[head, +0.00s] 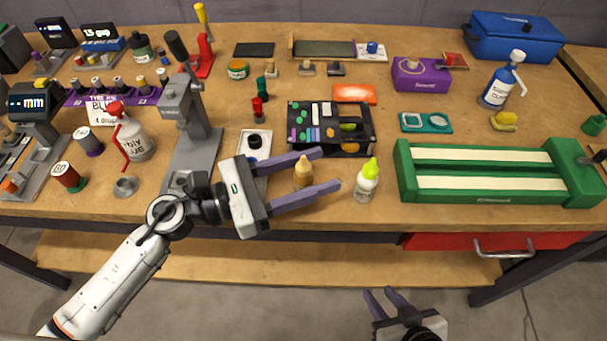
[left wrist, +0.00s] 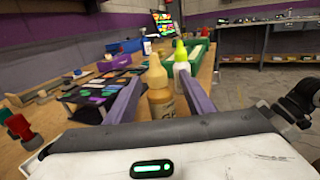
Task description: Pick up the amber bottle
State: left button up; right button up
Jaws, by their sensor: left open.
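The amber bottle (head: 303,174) stands upright near the front edge of the workbench, and it also shows in the left wrist view (left wrist: 158,88). My left gripper (head: 330,169) is open, with one purple finger on each side of the amber bottle; I cannot tell whether either finger touches it. A white bottle with a yellow-green cap (head: 367,182) stands just right of the fingertips, and in the left wrist view it shows behind the amber bottle. My right gripper (head: 377,298) is low in front of the bench, its fingers apart and empty.
A black case with coloured pieces (head: 330,147) lies just behind the fingers. A green vise-like block (head: 480,197) stands to the right, and a grey stand (head: 196,160) to the left. Bare bench top lies between the case and the green block.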

pick_arm(q)
jog(key=shift+x, duration=1.2)
jog(key=c, duration=1.2)
jog(key=shift+o, duration=0.2)
jog(key=shift+r, duration=0.1)
